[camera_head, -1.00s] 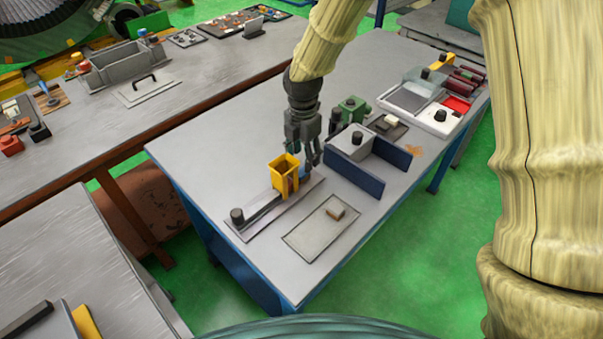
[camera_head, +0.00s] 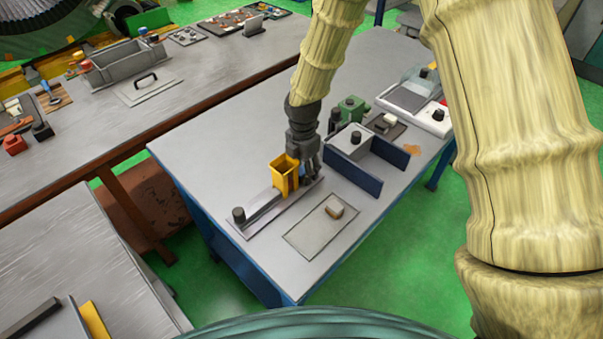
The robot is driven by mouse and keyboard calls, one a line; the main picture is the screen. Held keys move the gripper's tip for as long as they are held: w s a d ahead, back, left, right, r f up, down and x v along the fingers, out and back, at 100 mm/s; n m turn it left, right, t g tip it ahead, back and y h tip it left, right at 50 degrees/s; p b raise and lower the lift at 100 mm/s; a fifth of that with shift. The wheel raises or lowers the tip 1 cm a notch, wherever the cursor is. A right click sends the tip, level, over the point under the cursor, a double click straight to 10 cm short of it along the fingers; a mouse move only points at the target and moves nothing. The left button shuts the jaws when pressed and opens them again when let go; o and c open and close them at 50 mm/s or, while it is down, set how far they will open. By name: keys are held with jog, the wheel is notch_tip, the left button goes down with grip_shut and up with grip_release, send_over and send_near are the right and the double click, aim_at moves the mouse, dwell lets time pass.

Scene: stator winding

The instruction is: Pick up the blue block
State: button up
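A small patch of blue, likely the blue block (camera_head: 302,171), shows just right of the yellow open-topped holder (camera_head: 284,176), mostly hidden by my gripper. My gripper (camera_head: 308,176) points down right beside the holder, with its fingers low over the rail plate. The fingers overlap the blue patch in this view. I cannot tell whether they touch it or whether they are open or shut.
The holder stands on a grey rail plate with a black knob (camera_head: 239,214). A grey box with dark blue side plates (camera_head: 352,177) stands close at right. The table's left part is clear.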

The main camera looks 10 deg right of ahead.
jog(key=c, duration=1.1)
